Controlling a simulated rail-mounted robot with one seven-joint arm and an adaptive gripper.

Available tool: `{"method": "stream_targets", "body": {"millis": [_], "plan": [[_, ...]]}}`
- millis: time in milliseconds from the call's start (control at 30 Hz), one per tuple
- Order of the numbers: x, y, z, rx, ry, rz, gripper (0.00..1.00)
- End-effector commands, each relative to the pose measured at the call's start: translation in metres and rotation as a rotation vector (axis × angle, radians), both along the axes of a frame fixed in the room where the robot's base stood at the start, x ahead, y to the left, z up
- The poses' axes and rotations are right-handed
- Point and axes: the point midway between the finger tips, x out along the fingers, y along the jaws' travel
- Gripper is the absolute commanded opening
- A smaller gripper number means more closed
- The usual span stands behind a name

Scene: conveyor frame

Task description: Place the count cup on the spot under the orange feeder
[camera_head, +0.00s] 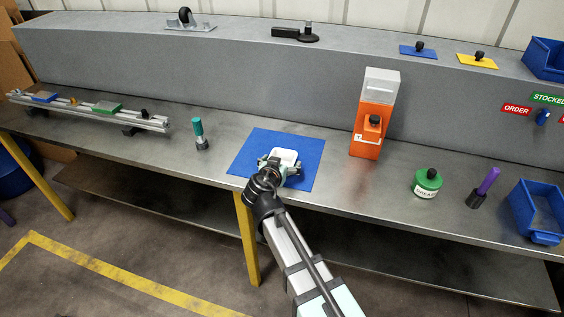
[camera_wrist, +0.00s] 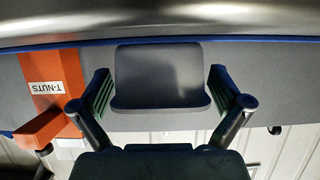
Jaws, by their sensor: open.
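The count cup, a small white squarish cup (camera_head: 286,156), is on the blue mat (camera_head: 248,152) near the middle of the bench. My gripper (camera_head: 277,166) is at the cup's near side, with its fingers open. In the wrist view the cup (camera_wrist: 160,70) looks grey and lies between the two green-padded fingers (camera_wrist: 160,92), close to both; contact cannot be told. The orange feeder (camera_head: 360,144) with a clear top stands right of the mat. It also shows at the left of the wrist view (camera_wrist: 68,70), labelled T-NUTS. The spot under its outlet is not clearly seen.
A teal-topped tool (camera_head: 198,130) stands left of the mat. Right of the feeder are a green tin (camera_head: 427,184), a purple-handled tool (camera_head: 485,187) and a blue bin (camera_head: 537,208). A rail fixture (camera_head: 90,110) lies far left. Bare bench separates mat and feeder.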

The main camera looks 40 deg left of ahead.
Motion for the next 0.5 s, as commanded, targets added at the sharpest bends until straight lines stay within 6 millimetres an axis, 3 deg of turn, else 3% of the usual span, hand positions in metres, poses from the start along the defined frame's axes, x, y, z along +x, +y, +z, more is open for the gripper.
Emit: {"method": "stream_targets", "body": {"millis": [500], "plan": [[-0.085, -0.030, 0.035, 0.001, -0.001, 0.003, 1.00]]}}
